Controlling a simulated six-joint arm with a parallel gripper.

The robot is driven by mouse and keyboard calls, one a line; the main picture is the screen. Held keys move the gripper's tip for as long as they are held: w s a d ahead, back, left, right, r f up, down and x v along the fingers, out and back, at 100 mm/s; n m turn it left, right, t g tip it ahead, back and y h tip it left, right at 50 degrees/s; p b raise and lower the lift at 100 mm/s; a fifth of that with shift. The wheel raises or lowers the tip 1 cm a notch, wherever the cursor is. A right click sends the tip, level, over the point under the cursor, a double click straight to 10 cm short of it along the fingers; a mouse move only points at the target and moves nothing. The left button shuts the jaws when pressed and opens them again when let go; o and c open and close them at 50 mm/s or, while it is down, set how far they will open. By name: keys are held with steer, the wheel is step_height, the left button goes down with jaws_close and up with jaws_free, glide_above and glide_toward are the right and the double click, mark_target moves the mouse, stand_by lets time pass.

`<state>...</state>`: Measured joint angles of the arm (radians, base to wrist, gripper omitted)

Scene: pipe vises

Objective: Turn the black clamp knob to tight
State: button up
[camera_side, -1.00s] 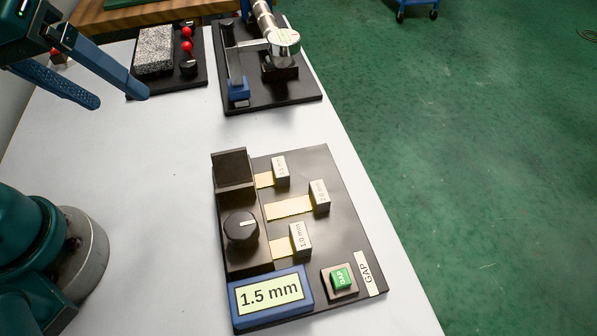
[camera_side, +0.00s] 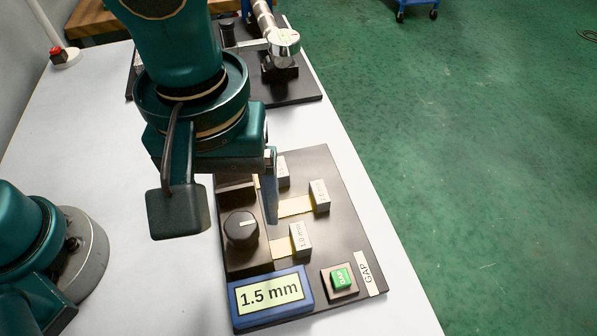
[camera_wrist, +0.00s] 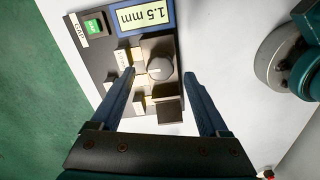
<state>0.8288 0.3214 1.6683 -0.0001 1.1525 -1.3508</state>
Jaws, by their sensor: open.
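The black clamp knob (camera_side: 241,229), round with a white pointer line, stands on the black gap board (camera_side: 345,222). It also shows in the wrist view (camera_wrist: 160,68). My gripper (camera_wrist: 157,74) is open and empty. In the wrist view its two blue fingers lie on either side of the knob, which appears between the fingertips. In the side view one finger shows above the board, behind the knob; the other is hidden by my wrist. I see no contact with the knob. The blue-framed display (camera_side: 270,294) reads 1.5 mm.
Several grey labelled blocks, such as the 1.0 mm block (camera_side: 300,239), stand on the board beside yellow strips. A green GAP button (camera_side: 341,278) sits at the near right. A black block (camera_wrist: 170,109) stands beside the knob. Another black board (camera_side: 295,92) lies farther back.

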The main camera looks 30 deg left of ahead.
mark_target(241, 224)
steer(key=shift+f, duration=1.8)
jaws_close()
